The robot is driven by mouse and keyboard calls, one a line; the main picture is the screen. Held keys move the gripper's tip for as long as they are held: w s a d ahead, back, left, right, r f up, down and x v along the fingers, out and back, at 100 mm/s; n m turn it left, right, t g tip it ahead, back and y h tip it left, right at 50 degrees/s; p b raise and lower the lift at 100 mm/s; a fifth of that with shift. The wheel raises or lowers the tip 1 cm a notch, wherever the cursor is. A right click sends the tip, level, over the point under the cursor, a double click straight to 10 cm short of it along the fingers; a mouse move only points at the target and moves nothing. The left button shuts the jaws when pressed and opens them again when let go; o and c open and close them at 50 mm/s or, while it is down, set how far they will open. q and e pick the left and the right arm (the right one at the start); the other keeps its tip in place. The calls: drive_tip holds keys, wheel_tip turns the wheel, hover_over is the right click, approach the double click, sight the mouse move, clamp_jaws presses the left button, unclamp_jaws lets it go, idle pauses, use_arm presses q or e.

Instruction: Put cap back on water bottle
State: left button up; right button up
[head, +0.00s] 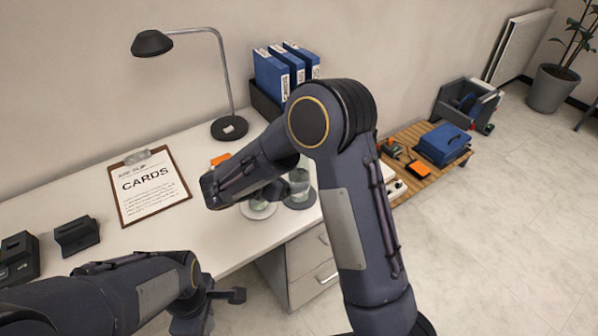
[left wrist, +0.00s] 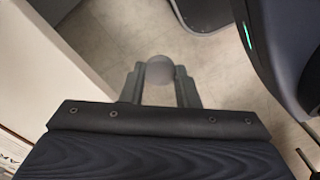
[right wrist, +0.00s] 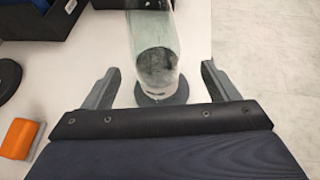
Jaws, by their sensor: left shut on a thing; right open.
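A clear bottle (head: 298,184) stands on a dark round coaster (head: 301,202) near the desk's right edge. In the right wrist view the bottle (right wrist: 153,45) lies between and beyond the spread fingers of my right gripper (right wrist: 160,85). That gripper is open and appears not to touch it. My left gripper (left wrist: 160,85) is shut on a small round grey piece, apparently the cap (left wrist: 159,70). In the head view the left gripper (head: 222,296) is low, in front of the desk; the cap cannot be made out there.
An orange block (head: 220,159), a lamp (head: 229,127), a clipboard (head: 152,187) and blue binders (head: 272,75) are on the desk. A drawer unit (head: 312,262) stands below.

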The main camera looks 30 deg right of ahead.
sight(299, 172)
drive_tip(key=shift+w+d+f, duration=0.1)
drive_tip(key=shift+d+f, duration=0.1)
drive_tip(key=shift+d, duration=0.05)
use_arm(q)
drive_tip(key=shift+r+p, duration=0.3)
use_arm(e)
drive_tip(key=x, duration=0.5)
drive_tip(key=shift+w, duration=0.25)
drive_tip(key=c, duration=1.5)
drive_tip(key=shift+o, duration=0.2)
drive_tip(key=shift+r, duration=0.15)
